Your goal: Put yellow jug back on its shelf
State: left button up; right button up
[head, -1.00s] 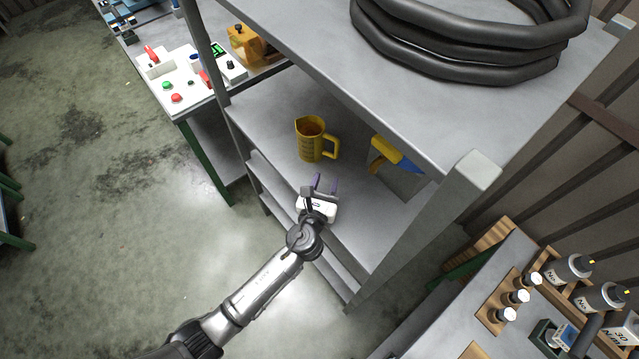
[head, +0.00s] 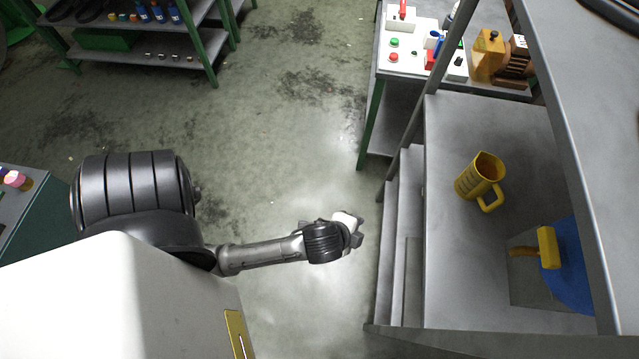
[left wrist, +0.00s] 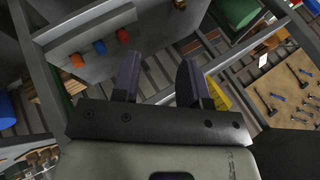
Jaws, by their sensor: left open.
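The yellow jug (head: 480,178) stands upright on the grey shelf (head: 455,255) in the head view, with its spout and handle visible. My left gripper (head: 354,229) is outside the shelf, to the left of its front edge, apart from the jug. Its fingers are small and partly hidden there. In the left wrist view my left gripper (left wrist: 160,78) has two dark fingers spread apart with nothing between them. My right gripper is not in view.
A bench with a white control box (head: 408,50) and a yellow device (head: 488,55) stands behind. A rack (head: 150,45) is at the far left. The floor between is clear.

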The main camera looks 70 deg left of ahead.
pick_arm(q)
jog(key=s+d+r+n+g+h, duration=0.1)
jog(key=s+n+g+h, duration=0.2)
jog(key=s+n, duration=0.4)
jog(key=s+g, duration=0.1)
jog(key=s, duration=0.3)
jog(key=shift+r, duration=0.2)
jog(key=shift+s+r, duration=0.1)
notch_tip(320, 180, up, 21)
jog(key=p, duration=2.1)
jog(key=shift+r, duration=0.1)
